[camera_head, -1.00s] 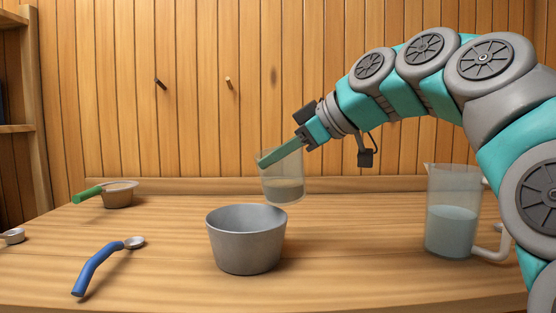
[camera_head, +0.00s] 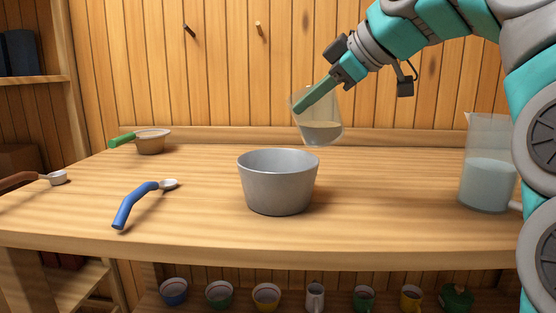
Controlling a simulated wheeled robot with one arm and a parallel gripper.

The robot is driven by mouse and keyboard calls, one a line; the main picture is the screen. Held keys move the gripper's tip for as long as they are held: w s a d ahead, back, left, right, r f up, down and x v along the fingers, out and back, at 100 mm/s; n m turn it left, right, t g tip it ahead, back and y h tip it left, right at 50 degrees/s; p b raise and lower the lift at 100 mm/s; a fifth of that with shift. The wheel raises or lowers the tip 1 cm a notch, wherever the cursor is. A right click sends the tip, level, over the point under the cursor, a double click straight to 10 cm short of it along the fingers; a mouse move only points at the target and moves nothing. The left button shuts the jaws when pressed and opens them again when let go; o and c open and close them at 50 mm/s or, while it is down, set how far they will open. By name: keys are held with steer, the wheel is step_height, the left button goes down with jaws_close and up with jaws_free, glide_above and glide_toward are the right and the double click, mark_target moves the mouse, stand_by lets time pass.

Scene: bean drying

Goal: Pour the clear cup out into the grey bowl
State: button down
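The clear cup (camera_head: 329,112) is held in the air, above and slightly right of the grey bowl. It is tilted a little, and brownish contents lie in its lower part. My gripper (camera_head: 307,102) is shut on the cup near its rim. The grey bowl (camera_head: 278,187) stands upright on the wooden table. Its inside is mostly hidden from this angle, and the part that shows looks empty.
A clear jug (camera_head: 488,172) with pale liquid stands at the right. A blue-handled spoon (camera_head: 134,203), a green-handled strainer (camera_head: 150,143) and a brown-handled scoop (camera_head: 57,178) lie at the left. Several cups sit on a shelf below the table (camera_head: 200,234).

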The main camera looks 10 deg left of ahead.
mark_target(305, 119)
steer(key=shift+f, duration=0.1)
steer(key=b, duration=0.1)
steer(key=n+t+h+b, duration=0.1)
steer(key=shift+s+a+f+b, duration=0.1)
steer(key=shift+f+b, duration=0.2)
step_height(305, 119, down, 2)
steer(key=n+h+b, duration=0.1)
steer(key=b, duration=0.2)
steer(key=shift+t, duration=0.4)
steer(key=shift+s+a+f+b, duration=0.1)
steer(key=shift+f+b, duration=0.1)
steer(key=shift+b, duration=0.2)
steer(key=shift+r+h, duration=0.15)
steer(key=shift+h, duration=0.15)
